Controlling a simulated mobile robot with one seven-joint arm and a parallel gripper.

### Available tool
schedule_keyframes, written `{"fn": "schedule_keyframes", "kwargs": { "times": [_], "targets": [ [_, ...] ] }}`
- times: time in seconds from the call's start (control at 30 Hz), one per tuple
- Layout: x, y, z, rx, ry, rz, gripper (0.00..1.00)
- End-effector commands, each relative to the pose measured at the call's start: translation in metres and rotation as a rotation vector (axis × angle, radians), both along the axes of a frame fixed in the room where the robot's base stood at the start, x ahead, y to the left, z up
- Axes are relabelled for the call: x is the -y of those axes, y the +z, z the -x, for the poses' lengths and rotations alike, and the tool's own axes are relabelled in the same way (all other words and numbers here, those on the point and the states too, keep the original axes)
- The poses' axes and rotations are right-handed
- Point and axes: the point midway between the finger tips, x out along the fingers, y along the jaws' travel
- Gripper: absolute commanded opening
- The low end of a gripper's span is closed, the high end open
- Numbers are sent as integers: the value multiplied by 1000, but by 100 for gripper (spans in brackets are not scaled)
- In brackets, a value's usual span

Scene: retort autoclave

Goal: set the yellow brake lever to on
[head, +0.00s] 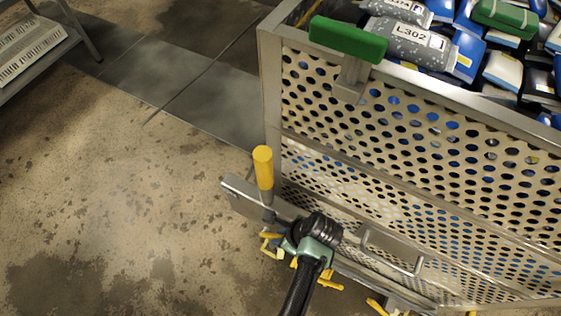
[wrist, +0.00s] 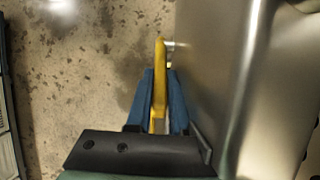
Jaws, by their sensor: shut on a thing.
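In the wrist view, a flat yellow lever (wrist: 160,82) runs between the two blue fingers of my gripper (wrist: 159,78). The fingers are shut on it, and its far end bends toward a small silver pivot beside a metal panel. In the head view, my arm end (head: 318,240) is low beside the cart's bottom frame and hides the fingertips. Yellow parts (head: 270,243) show just left of it; I cannot tell which of them is the gripped lever. Any on or off marking is not visible.
A perforated metal basket cart (head: 400,165) full of pouches stands at right, with a green block (head: 347,39) on its rim. An upright yellow-capped handle (head: 263,168) rises at its lower left corner. A shelf (head: 40,45) stands at upper left. Floor (head: 110,190) at left is clear.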

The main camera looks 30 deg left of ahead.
Motion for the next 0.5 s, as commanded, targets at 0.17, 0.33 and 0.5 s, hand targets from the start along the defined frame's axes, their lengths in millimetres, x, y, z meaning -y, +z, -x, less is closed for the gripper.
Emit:
{"fn": "schedule_keyframes", "kwargs": {
  "times": [0.17, 0.33, 0.5],
  "targets": [
    [-2, 4, 1, -6, 3, 25, 0],
    [-11, 12, 1, -9, 6, 128, 0],
    [-19, 13, 0, -13, 5, 233, 0]
  ]
}}
